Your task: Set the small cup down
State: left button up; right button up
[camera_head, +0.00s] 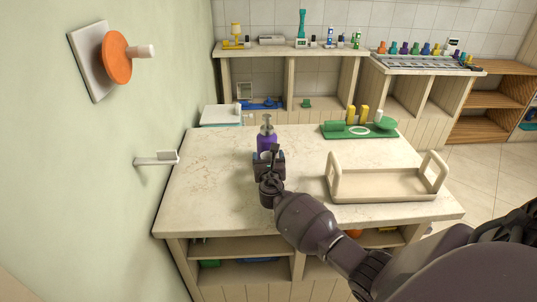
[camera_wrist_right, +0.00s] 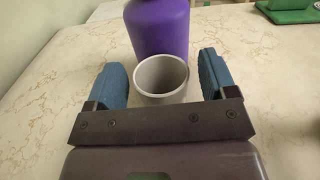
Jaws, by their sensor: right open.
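The small cup (camera_wrist_right: 161,80) is light grey and empty. In the right wrist view it stands upright on the pale marble counter (camera_wrist_right: 60,100), between the blue fingers of my right gripper (camera_wrist_right: 165,82). A gap shows on each side of the cup, so the fingers do not touch it. In the head view my right gripper (camera_head: 267,163) is over the middle left of the counter and largely covers the cup. A purple pump bottle (camera_head: 266,135) stands just behind the cup and also shows in the right wrist view (camera_wrist_right: 158,25). My left gripper is out of view.
A beige tray with handles (camera_head: 385,185) stands to the right. The counter's left part is clear.

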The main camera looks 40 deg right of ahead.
jog(key=p+v, duration=0.1)
jog(key=v, duration=0.8)
jog(key=shift+r, duration=0.1)
jog(key=shift+s+a+p, duration=0.3)
jog(key=shift+s, duration=0.25)
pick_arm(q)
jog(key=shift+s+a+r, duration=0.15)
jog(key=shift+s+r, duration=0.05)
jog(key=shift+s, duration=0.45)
